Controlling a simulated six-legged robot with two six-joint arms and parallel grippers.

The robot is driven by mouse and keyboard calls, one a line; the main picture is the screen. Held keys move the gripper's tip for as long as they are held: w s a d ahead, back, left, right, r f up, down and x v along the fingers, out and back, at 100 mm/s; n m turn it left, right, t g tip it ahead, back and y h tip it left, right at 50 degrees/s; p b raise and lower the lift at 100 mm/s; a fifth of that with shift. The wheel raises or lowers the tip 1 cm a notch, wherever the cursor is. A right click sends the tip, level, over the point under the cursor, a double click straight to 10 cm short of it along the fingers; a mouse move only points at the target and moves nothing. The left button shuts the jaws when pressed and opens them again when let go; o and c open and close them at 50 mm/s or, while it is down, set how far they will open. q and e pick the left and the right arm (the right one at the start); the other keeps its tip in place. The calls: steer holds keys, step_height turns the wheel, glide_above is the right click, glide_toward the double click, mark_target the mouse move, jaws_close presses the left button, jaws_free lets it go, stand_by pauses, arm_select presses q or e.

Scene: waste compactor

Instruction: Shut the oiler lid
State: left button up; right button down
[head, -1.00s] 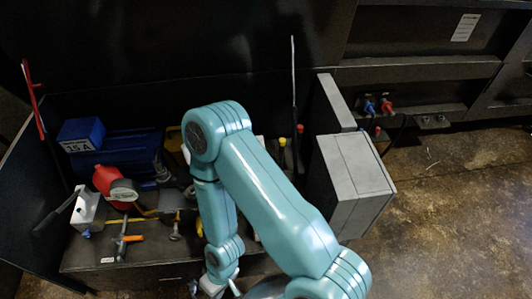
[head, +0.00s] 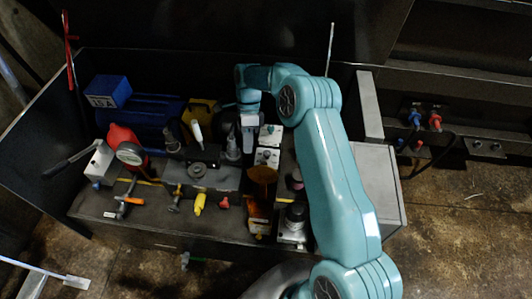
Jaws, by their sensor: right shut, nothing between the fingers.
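My right arm reaches in from the lower right and bends over the back of the dark bench. Its gripper (head: 250,142) points down near the back middle, shut and empty. An amber-brown part (head: 262,178) stands in front of the gripper, apart from it in the picture; it looks like the oiler, but I cannot tell its lid's position for sure. A small unit with a black round top (head: 295,213) stands to its right, close to my forearm. My left gripper is not in view.
A white-grey control block (head: 267,157) sits just right of the gripper. Grey fittings (head: 198,165), a red gauge unit (head: 125,146) and a blue box (head: 108,91) are to the left. A grey cabinet (head: 378,175) is partly behind my arm.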

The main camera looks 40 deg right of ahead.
mark_target(263, 171)
steer(key=d+r+m, duration=0.4)
steer(key=d+r, duration=0.2)
steer(key=d, duration=0.3)
steer(key=shift+m+t, duration=0.3)
steer(key=shift+t, duration=0.1)
steer(key=x, duration=0.6)
steer(key=b+x, duration=0.1)
steer(key=x, duration=0.2)
steer(key=shift+s+d+f, duration=0.15)
steer(key=shift+s+d, duration=0.1)
steer(key=shift+s, duration=0.05)
steer(key=s+a, duration=0.2)
steer(key=a, duration=0.1)
steer(key=shift+s+a+p, duration=0.1)
steer(key=shift+s+p, duration=0.15)
steer(key=shift+p, duration=0.1)
